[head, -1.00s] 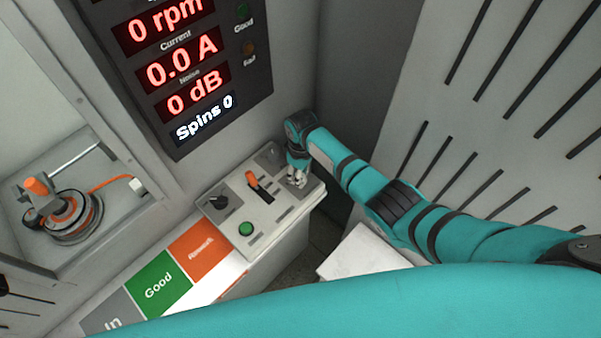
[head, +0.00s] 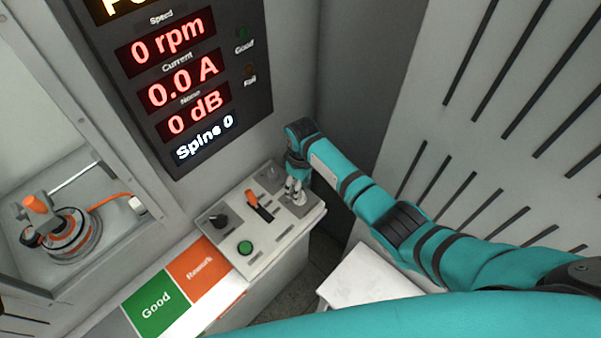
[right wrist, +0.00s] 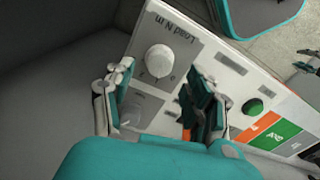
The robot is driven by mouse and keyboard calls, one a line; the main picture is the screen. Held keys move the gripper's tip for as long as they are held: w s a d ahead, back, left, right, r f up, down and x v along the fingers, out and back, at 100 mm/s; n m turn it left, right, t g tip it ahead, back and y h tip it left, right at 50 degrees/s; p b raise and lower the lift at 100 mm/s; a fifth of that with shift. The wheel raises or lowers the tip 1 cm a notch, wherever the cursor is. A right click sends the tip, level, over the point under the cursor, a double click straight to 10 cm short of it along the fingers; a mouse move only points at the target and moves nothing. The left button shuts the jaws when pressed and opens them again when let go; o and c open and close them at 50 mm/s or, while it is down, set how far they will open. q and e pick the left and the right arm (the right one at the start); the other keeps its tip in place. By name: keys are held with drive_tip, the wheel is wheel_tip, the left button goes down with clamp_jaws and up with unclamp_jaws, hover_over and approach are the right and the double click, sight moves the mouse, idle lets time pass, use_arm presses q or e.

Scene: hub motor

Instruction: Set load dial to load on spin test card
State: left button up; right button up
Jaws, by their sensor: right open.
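The load dial (right wrist: 158,58), a pale round knob on a grey plate marked "Load N m", shows in the right wrist view. I cannot read its setting. My right gripper (right wrist: 160,92) is open, its two fingers apart and empty, with the dial beyond the gap between them. In the head view the right gripper (head: 295,190) points down over the right end of the control panel (head: 282,232) and covers the dial area. The display (head: 175,85) reads 0 rpm, 0.0 A, 0 dB and Spins 0. My left gripper is not in view.
The panel also has a black knob (head: 218,221), an orange lever (head: 258,207) and a green button (head: 245,248). Green "Good" (head: 156,300) and orange "Rework" (head: 198,268) areas lie beside it. A hub motor (head: 68,237) sits in a fixture at left.

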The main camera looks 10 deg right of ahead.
wheel_tip(320, 180, up, 8)
idle(0.7)
